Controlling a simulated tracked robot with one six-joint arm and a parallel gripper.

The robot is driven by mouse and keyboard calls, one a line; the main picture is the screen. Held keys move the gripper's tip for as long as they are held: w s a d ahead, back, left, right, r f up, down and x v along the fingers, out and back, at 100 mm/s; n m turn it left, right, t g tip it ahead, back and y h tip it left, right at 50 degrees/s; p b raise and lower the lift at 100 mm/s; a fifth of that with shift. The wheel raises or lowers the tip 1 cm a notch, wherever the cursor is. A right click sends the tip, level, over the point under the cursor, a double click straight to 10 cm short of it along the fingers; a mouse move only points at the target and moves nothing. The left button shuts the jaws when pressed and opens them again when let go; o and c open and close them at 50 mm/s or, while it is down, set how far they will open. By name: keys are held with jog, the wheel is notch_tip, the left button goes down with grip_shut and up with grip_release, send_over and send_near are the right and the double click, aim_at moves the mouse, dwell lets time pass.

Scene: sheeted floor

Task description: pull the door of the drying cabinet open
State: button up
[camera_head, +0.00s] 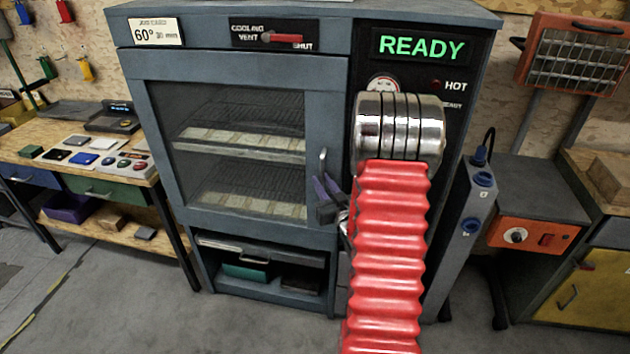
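The drying cabinet (160,105) stands in the middle, blue-grey, with a glazed door (245,219) at its front. The door looks shut against its frame, and wire shelves show through the glass. Its upright metal handle (322,161) is on the right side of the door. My gripper (322,182) is at the lower part of the handle, with dark fingers pointing up. My red ribbed arm hides part of the wrist. I cannot tell whether the fingers are closed around the handle or only beside it. A green READY sign (421,46) is lit on the panel.
A cooling vent slider (282,38) is above the door, its red knob near SHUT. A workbench (75,177) with small parts is at left. An orange heater (575,55) and orange-fronted unit (538,233) stand at right. The floor (130,300) at front left is clear.

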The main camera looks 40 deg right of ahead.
jog(key=shift+w, duration=0.1)
jog(key=shift+a, duration=0.15)
grip_shut()
jog(key=shift+r, duration=0.1)
